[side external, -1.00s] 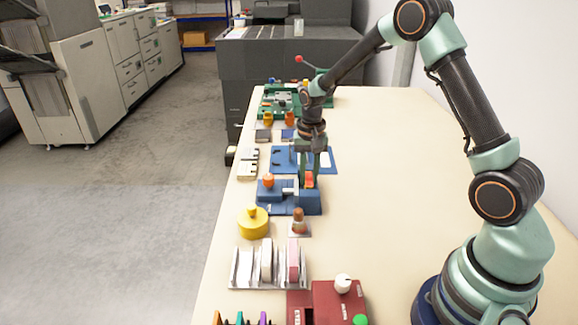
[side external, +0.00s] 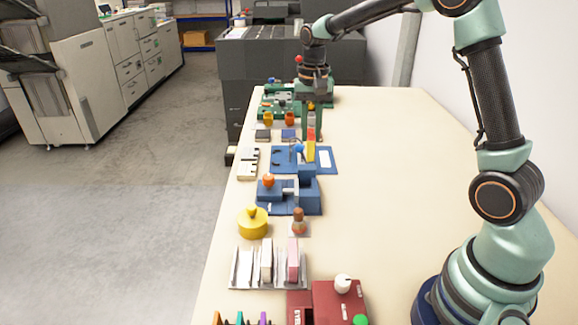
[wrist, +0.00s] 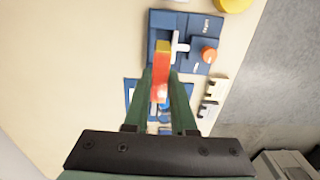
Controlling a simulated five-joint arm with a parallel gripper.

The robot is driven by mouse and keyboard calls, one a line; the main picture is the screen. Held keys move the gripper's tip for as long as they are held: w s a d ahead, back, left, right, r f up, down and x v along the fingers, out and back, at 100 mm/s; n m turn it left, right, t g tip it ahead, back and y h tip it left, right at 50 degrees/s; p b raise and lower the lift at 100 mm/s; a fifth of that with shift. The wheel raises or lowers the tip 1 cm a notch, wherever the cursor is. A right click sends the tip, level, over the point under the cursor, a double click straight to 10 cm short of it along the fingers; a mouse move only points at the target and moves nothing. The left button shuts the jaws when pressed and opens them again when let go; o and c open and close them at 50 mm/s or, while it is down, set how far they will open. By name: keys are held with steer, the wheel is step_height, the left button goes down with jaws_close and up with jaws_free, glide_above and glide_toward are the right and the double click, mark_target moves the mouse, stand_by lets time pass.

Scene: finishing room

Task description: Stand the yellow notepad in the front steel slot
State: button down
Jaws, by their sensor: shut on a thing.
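My gripper (side external: 311,128) is shut on the yellow notepad (side external: 311,152), which has a red-orange upper part. The notepad is held upright in the air, seen against the blue mat behind the blue clamp device. In the wrist view its red-orange part (wrist: 160,76) lies between the two green fingers (wrist: 162,98), with its yellow end beyond. The steel rack (side external: 235,284) stands at the front of the table. A white pad (side external: 266,260) stands in its middle and a pink pad (side external: 293,260) at its right; its left bay looks bare.
The blue clamp device (side external: 272,198), a yellow round object (side external: 253,224) and a small brown-topped item (side external: 299,222) lie between my gripper and the rack. A dark red box (side external: 335,300) is close in front of the rack. The table's right side is open.

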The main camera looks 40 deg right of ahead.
mark_target(310, 135)
step_height(310, 135, up, 6)
steer(key=shift+r, duration=0.1)
steer(key=shift+a+r, duration=0.15)
steer(key=s+a+f, duration=0.2)
steer(key=a+f, duration=0.2)
steer(key=a, duration=0.5)
steer(key=s+a+f, duration=0.2)
steer(key=a+f, duration=0.3)
steer(key=a, duration=0.4)
steer(key=s+a+f, duration=0.3)
steer(key=a+f, duration=0.1)
steer(key=a, duration=0.5)
steer(key=shift+w+f, duration=0.15)
steer(key=shift+f, duration=1.25)
steer(key=shift+w+f, duration=0.1)
steer(key=shift+f, duration=1.3)
steer(key=shift+f, duration=0.6)
steer(key=c, duration=1)
jaws_free()
steer(key=shift+a, duration=0.1)
steer(key=shift+r, duration=0.1)
